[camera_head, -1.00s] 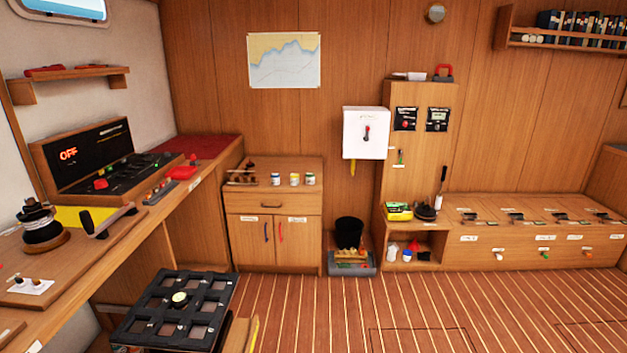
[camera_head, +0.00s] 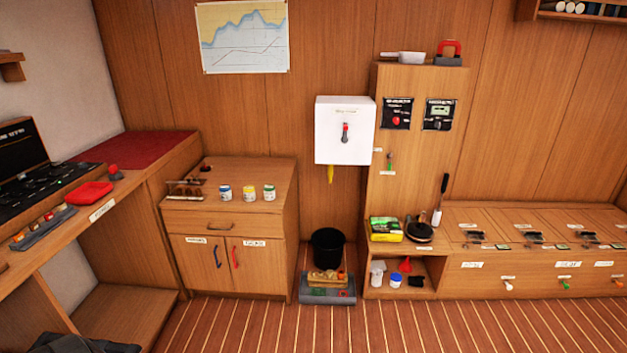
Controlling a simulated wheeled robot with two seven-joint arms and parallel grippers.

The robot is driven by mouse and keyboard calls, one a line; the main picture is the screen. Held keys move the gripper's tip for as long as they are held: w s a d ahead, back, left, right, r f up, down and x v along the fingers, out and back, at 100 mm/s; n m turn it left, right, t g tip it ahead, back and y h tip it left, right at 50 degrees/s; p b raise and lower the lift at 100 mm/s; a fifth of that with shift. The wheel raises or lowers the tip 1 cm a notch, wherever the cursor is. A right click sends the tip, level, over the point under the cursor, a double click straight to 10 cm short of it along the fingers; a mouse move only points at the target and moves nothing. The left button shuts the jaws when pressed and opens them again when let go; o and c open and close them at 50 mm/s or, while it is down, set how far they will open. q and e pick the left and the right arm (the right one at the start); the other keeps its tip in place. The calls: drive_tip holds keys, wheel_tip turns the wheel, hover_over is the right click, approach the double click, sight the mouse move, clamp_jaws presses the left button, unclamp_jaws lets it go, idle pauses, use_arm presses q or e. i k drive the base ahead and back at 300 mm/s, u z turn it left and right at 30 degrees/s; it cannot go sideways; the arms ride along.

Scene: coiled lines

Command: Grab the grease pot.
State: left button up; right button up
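Three small white-lidded jars stand in a row on the wooden cabinet top: one with a blue label (camera_head: 225,192), one with a yellow label (camera_head: 249,193) and one with a green label (camera_head: 269,192). In the low open cubby there is a small white pot with a blue part (camera_head: 396,280) beside a white bottle (camera_head: 377,272). The labels are too small to read, so I cannot tell which one is the grease pot.
The cabinet (camera_head: 230,230) has a rack (camera_head: 187,188) left of the jars. A black bucket (camera_head: 327,248) stands on the right, behind a grey tray (camera_head: 327,296). A counter (camera_head: 110,215) runs along the left. The striped floor (camera_head: 260,325) in front is clear.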

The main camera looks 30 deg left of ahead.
sight(269, 191)
drive_tip(key=u, duration=0.4)
drive_tip(key=i, duration=1.9)
drive_tip(key=u, duration=0.6)
